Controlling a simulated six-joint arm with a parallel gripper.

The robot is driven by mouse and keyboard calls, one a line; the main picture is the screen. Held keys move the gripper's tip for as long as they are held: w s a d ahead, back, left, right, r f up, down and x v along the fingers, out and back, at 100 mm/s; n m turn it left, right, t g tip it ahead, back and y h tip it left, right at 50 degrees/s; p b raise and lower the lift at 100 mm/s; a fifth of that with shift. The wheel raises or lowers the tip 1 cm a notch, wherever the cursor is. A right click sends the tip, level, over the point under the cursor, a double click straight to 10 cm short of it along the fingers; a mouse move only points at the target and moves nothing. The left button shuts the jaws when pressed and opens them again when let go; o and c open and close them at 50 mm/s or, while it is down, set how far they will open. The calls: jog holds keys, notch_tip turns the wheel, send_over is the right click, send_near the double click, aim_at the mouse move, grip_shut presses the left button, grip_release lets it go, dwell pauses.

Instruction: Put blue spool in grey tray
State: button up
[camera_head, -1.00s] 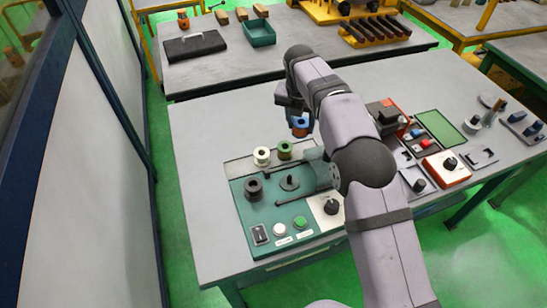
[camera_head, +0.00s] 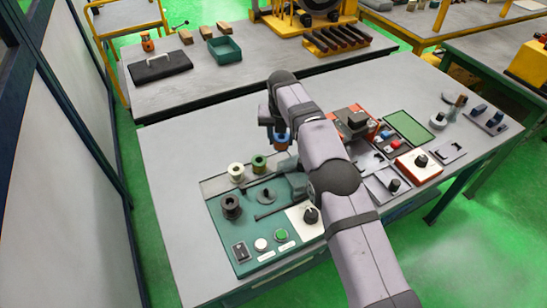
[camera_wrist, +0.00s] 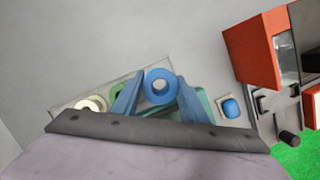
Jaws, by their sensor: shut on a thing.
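The blue spool (camera_head: 282,138) is held between the two fingers of my gripper (camera_head: 274,124), above the grey worktable. In the wrist view the spool (camera_wrist: 160,86) shows end-on as a blue ring with an open hole, between the blue fingers of my gripper (camera_wrist: 158,92). A grey strip that looks like the grey tray (camera_head: 214,186) lies along the back edge of the green winding panel. A white spool (camera_head: 236,173) and a green spool (camera_head: 259,164) stand in it, left of my gripper.
A black spool (camera_head: 231,207) stands on the green panel (camera_head: 225,236), beside a grey disc and rod. An orange-red machine (camera_head: 350,122) and an orange switch box (camera_head: 418,162) stand to the right. The table's back left area is clear. A teal bin (camera_head: 224,50) stands on the far table.

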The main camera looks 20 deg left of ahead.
aim_at(282, 141)
jog(key=shift+f+p, duration=0.85)
jog(key=shift+f, duration=2.5)
jog(key=shift+f, duration=0.1)
jog(key=o, duration=1.1)
jog(key=b+v, duration=0.3)
jog(key=v, duration=0.9)
